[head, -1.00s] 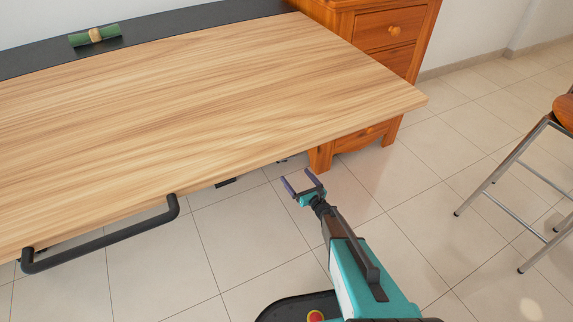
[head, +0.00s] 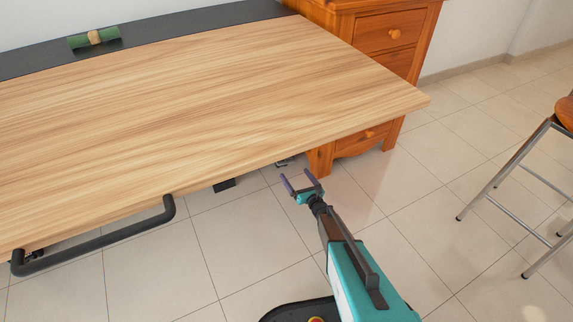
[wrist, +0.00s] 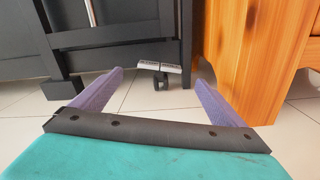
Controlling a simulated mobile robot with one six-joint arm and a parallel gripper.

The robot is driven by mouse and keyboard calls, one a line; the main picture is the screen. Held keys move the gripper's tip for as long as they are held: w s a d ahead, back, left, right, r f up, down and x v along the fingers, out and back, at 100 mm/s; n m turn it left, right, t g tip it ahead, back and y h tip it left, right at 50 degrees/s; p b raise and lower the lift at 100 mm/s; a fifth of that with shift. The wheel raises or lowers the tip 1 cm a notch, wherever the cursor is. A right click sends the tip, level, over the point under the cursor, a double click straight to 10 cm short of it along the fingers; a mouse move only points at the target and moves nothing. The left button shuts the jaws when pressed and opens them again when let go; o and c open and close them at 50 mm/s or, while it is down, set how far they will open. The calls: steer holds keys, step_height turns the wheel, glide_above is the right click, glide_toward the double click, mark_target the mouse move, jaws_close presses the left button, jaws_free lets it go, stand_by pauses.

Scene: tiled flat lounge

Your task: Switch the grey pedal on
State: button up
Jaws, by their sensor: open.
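The grey pedal (wrist: 160,67) shows in the wrist view as a light grey ribbed plate in two parts, with a dark piece below it. It sits low in front of a black panel, ahead of my gripper and between its two fingers in the picture. In the head view a small metallic part, perhaps the pedal (head: 285,162), peeks out under the table edge, mostly hidden. My gripper (head: 299,179) is open and empty, apart from the pedal, just off the table's front edge. Its purple fingers also show in the wrist view (wrist: 158,80). I cannot tell the pedal's on/off state.
The wooden tabletop (head: 200,100) overhangs the pedal area, with a black bar handle (head: 100,242) at its front. An orange wooden drawer cabinet (head: 385,60) stands close on the right. A stool (head: 510,170) is farther right. Tiled floor between them is clear.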

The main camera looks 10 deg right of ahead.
mark_target(286, 163)
steer(key=b+x, duration=0.2)
steer(key=x, duration=0.6)
steer(key=shift+w+f+b, duration=0.2)
steer(key=shift+w+b, duration=0.1)
steer(key=shift+x, duration=0.9)
steer(key=shift+a+r, duration=0.1)
steer(key=shift+r, duration=0.05)
